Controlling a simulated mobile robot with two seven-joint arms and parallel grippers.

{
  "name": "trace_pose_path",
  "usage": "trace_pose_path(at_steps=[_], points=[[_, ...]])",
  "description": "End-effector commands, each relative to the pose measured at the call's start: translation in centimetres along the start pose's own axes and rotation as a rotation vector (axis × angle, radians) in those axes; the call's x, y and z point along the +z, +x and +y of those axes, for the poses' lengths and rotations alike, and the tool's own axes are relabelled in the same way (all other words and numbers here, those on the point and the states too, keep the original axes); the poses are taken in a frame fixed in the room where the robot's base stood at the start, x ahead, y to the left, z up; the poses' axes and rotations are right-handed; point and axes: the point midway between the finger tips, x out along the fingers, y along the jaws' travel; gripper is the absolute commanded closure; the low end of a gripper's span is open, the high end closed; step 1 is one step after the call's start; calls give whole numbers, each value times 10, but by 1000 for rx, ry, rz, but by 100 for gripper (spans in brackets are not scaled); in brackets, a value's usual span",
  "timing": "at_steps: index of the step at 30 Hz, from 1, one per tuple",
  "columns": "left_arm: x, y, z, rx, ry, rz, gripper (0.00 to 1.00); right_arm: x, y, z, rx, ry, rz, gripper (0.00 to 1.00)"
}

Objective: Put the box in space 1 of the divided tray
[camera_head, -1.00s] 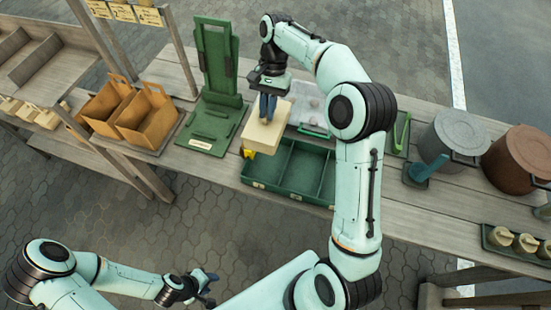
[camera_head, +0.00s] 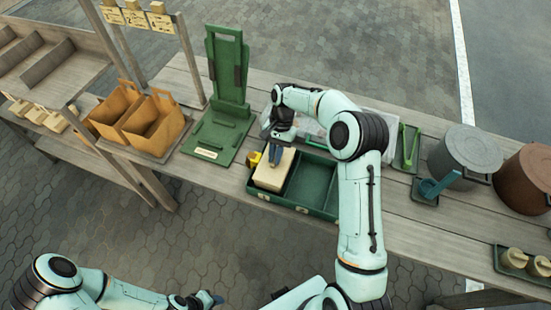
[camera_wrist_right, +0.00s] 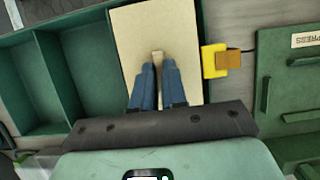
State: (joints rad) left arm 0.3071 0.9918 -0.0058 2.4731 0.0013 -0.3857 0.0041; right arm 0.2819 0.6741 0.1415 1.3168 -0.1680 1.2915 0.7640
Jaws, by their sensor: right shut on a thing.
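The pale cream box (camera_head: 266,178) is over the left end compartment of the green divided tray (camera_head: 318,213), lined up with its walls. I cannot tell whether it rests on the compartment floor. My right gripper (camera_head: 275,158) points down with its blue fingers shut on a small raised part on top of the box. In the right wrist view the box (camera_wrist_right: 128,30) covers the end compartment, and the other compartments of the tray (camera_wrist_right: 75,75) are empty. My left gripper (camera_head: 205,300) is low at the bottom edge, away from the table; its jaws are unclear.
A yellow object (camera_head: 253,159) sits close to the tray's left end. A green upright stand (camera_head: 228,95) is further left, by brown open bags (camera_head: 155,125). A grey pot (camera_head: 465,155) and a copper pot (camera_head: 525,178) stand to the right.

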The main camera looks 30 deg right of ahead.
Motion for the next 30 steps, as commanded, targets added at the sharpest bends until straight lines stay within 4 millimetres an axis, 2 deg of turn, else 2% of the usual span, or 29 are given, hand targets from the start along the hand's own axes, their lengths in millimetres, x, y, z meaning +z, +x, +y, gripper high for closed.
trace_pose_path(at_steps=[1,4,15,16,18,27,30], points=[[1,1,-1,0,0,-1,57,-4,10,1,2,1,-3,100],[1,2,-1,-1,-1,-1,57,-8,21,0,1,0,-1,100],[1,2,-1,-1,-1,-1,57,-10,24,0,1,0,0,100],[1,2,-1,-1,-1,-1,57,-10,25,0,1,0,0,85],[1,2,-1,-1,-1,-1,57,-10,24,0,0,0,0,62],[1,2,-1,-1,-1,-1,57,-10,23,0,0,0,0,62],[0,0,0,0,0,0,57,-9,16,0,-1,0,2,62]])
